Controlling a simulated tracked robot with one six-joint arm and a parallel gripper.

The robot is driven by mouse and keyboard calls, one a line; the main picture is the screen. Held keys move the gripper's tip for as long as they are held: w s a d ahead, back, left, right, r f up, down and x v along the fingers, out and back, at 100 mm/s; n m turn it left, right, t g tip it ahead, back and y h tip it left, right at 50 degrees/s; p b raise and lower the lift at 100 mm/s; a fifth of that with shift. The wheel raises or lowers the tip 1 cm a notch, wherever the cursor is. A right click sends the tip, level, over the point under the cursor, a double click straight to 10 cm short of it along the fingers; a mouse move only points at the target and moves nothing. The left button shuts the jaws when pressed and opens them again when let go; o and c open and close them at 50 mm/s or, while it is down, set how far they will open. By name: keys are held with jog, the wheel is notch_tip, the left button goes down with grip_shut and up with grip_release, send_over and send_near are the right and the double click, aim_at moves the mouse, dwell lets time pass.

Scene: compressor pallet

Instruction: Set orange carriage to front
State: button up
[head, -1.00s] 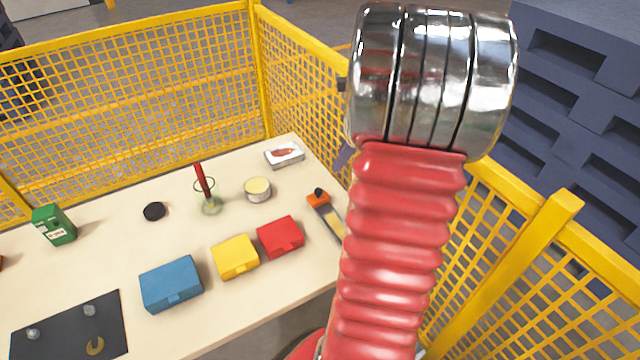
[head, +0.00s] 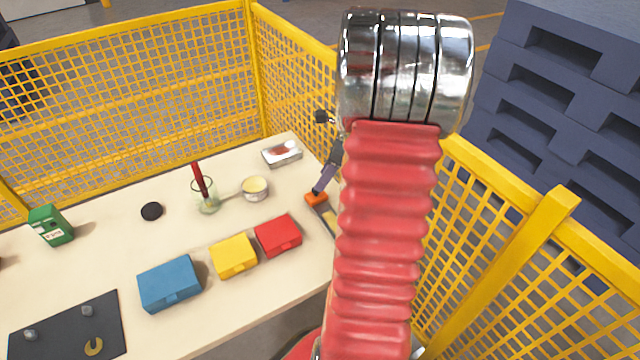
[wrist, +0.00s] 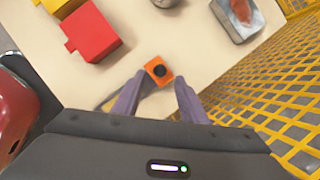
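The orange carriage (head: 316,199) is at the far end of its slide rail (head: 331,221), near the right edge of the table. In the wrist view the carriage (wrist: 153,66) shows a dark round knob on top. My gripper (wrist: 160,78) is open, with its two purple-grey fingers apart and the carriage between or just beyond their tips. Whether they touch it I cannot tell. In the head view my gripper (head: 322,186) is just above the carriage, partly behind my arm. My arm hides the near part of the rail.
A red box (head: 278,236), yellow box (head: 233,256) and blue box (head: 169,284) stand left of the rail. A round tin (head: 255,188) and a silver tin (head: 282,153) are farther back. Yellow mesh fencing (head: 290,75) runs close behind and to the right of the table.

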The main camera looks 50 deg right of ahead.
aim_at(316, 194)
jog(key=shift+x, duration=2.15)
grip_shut()
